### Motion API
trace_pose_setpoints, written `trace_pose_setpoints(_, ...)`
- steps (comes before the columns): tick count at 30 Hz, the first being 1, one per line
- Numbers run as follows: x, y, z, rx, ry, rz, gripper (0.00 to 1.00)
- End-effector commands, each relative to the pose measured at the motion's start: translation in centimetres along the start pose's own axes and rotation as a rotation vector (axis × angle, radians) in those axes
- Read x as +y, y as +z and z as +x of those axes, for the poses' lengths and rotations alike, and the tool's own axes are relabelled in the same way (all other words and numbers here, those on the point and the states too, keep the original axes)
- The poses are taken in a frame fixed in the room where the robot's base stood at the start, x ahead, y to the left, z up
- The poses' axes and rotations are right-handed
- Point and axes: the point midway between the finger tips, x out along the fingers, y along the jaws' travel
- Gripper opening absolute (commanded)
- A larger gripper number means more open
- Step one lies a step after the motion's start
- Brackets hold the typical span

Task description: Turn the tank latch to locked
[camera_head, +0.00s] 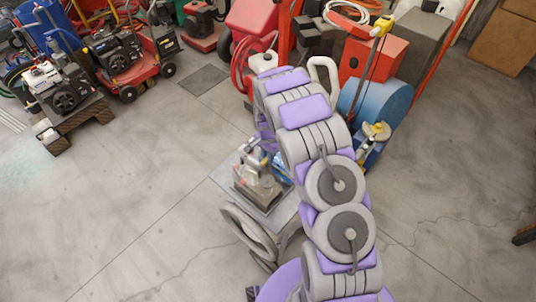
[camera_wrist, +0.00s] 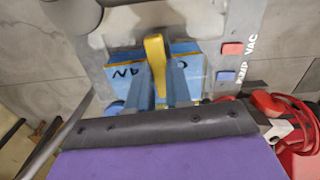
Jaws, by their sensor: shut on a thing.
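In the wrist view, a yellow lever (camera_wrist: 155,52), which looks like the tank latch, stands over a blue block (camera_wrist: 194,72) with dark lettering, partly hidden. My gripper (camera_wrist: 161,78) reaches in from below, its two fingers on either side of the lever and shut on it. The lever points nearly straight up in the picture, tilted slightly left. The lettering is partly covered, so I cannot read the latch position. In the head view, my arm hides the gripper and the latch.
The grey panel (camera_wrist: 226,20) carries a red button (camera_wrist: 232,48) marked VAC and a blue button (camera_wrist: 226,76) marked PUMP. Red parts (camera_wrist: 290,115) lie at the right. In the head view, a grey cart (camera_head: 226,178) stands beside my arm. Open floor lies left and right.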

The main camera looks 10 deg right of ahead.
Motion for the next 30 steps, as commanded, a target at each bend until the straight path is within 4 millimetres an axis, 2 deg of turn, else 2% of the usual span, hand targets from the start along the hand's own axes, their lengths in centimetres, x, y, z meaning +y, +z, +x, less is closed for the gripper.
trace_pose_setpoints(9, 0.11, 0.19, 0.12, -0.005, 0.005, 0.083, 0.0)
trace_pose_setpoints(22, 0.07, 0.19, 0.1, -0.004, 0.004, 0.092, 0.0)
trace_pose_setpoints(23, 0.06, 0.18, 0.1, -0.004, 0.004, 0.092, 0.2)
trace_pose_setpoints(30, 0.0, 0.06, 0.06, -0.002, 0.002, 0.09, 0.43)
